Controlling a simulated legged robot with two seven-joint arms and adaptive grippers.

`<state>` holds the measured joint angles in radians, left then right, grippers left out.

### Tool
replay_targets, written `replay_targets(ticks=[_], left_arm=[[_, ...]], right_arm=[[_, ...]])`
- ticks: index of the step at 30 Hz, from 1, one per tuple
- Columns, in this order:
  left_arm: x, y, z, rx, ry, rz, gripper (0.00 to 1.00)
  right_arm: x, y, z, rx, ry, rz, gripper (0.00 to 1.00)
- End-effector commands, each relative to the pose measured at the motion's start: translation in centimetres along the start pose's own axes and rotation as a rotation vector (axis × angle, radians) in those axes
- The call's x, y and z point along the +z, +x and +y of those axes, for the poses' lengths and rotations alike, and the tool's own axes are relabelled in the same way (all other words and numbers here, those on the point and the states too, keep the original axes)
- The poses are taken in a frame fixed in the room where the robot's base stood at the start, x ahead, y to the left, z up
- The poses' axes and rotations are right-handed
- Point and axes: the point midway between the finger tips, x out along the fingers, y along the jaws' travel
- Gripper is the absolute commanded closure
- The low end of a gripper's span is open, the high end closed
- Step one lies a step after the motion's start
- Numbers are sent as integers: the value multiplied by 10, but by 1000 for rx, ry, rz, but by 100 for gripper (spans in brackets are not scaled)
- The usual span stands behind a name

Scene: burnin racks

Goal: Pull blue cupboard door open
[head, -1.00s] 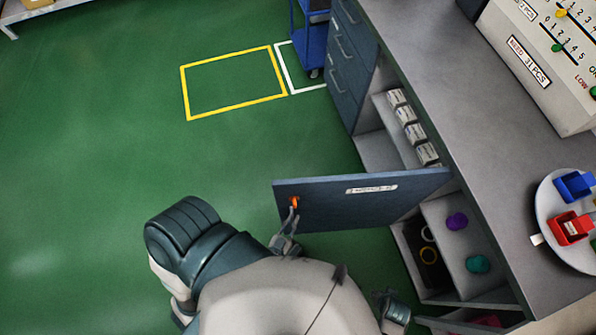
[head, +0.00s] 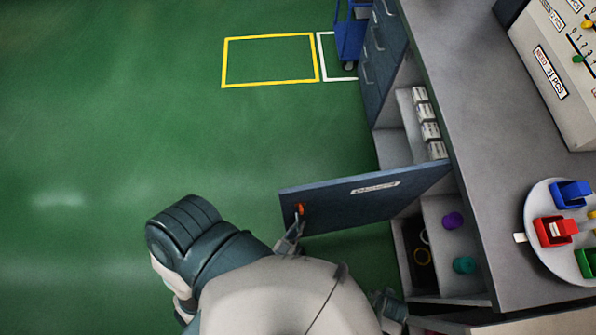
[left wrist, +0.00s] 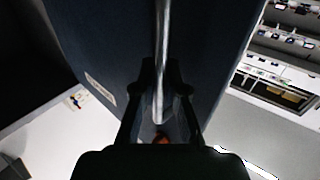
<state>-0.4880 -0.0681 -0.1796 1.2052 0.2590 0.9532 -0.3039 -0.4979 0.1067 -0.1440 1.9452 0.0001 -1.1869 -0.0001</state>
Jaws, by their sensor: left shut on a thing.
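The blue cupboard door (head: 350,203) stands swung out from the workbench, with a white label on its face and an orange piece (head: 300,209) near its free edge. My left gripper (head: 297,228) is at that free edge in the head view. In the left wrist view, the door (left wrist: 105,45) fills the middle, and my left gripper (left wrist: 160,95) has its fingers on either side of a bright metal bar handle (left wrist: 161,50), shut on it. The fingertips are small in the head view. A part of my other arm shows at the bottom, but its gripper cannot be made out.
The open cupboard (head: 440,245) shows shelves with white boxes (head: 428,120), a purple roll (head: 453,220) and a teal roll (head: 464,265). A round tray (head: 545,250) with coloured bins sits on the worktop. A blue cart (head: 349,40) stands beyond. Green floor to the left is clear.

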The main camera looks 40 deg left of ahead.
Motion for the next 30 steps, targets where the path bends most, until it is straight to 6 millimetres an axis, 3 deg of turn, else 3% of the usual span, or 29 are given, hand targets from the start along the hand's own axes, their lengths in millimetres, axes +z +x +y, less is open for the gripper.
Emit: replay_targets(ticks=[3,4,7,19,30], left_arm=[[0,0,0,-1,3,0,100],[0,0,0,-1,3,0,87],[0,0,0,-1,3,0,63],[1,-7,1,0,2,-3,63],[2,-83,1,0,4,-7,63]], right_arm=[[0,0,0,0,0,-1,60],[0,0,0,0,0,-1,60],[0,0,0,0,0,-2,60],[4,0,2,4,-1,-8,60],[2,0,1,2,-1,-5,60]])
